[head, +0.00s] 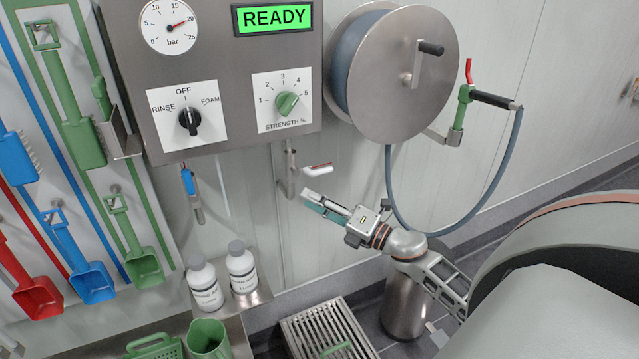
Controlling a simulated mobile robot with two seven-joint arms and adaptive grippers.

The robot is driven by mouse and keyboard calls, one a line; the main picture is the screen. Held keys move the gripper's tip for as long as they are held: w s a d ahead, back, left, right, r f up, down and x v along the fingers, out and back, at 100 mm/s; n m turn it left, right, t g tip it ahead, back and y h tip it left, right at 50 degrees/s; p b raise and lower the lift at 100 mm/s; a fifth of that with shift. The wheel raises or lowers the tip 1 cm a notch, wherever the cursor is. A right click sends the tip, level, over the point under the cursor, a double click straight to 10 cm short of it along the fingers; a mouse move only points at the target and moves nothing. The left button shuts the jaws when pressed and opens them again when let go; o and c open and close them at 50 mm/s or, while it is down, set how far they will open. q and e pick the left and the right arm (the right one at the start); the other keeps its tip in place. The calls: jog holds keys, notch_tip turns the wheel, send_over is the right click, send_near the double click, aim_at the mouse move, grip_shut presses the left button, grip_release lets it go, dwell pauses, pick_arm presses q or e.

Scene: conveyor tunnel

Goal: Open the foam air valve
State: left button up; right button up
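Two small valves show below the steel control panel (215,75) in the head view, and no label tells which is the foam air valve. One, with a lever that looks white with a red edge (318,168), sits on a steel pipe (290,172); the lever points right, across the pipe. The other has a blue handle (188,182) and hangs further left. My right gripper (312,200) is just below the red-edged lever, with its fingers pointing up-left toward the pipe. It appears apart from the lever and holds nothing visible. Its finger gap is unclear. My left gripper is out of view.
The selector knob (190,121) points near OFF, and the display (275,17) reads READY. A hose reel (410,70) with a looping hose (505,165) is at the right. Bottles (241,268) stand below left. Brushes and scoops (92,283) hang at the left.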

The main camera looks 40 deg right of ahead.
aim_at(325, 169)
jog(key=d+r+y+b, duration=0.1)
jog(key=d, duration=0.2)
jog(key=d+r+g+y+b, duration=0.1)
jog(key=d, duration=0.3)
jog(key=s+d+m+y+b, duration=0.1)
jog(key=d+y, duration=0.1)
jog(key=d, duration=0.2)
jog(key=shift+r+g, duration=0.4)
jog(key=x, duration=0.6)
jog(key=shift+w+a, duration=0.2)
jog(key=shift+w, duration=0.05)
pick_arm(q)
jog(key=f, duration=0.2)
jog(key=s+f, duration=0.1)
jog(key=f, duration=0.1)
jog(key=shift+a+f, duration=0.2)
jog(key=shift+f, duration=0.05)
pick_arm(e)
jog(key=shift+w+a+r, duration=0.1)
jog(key=shift+w+a, duration=0.1)
jog(key=shift+w, duration=0.1)
jog(key=shift+c, duration=0.4)
grip_shut()
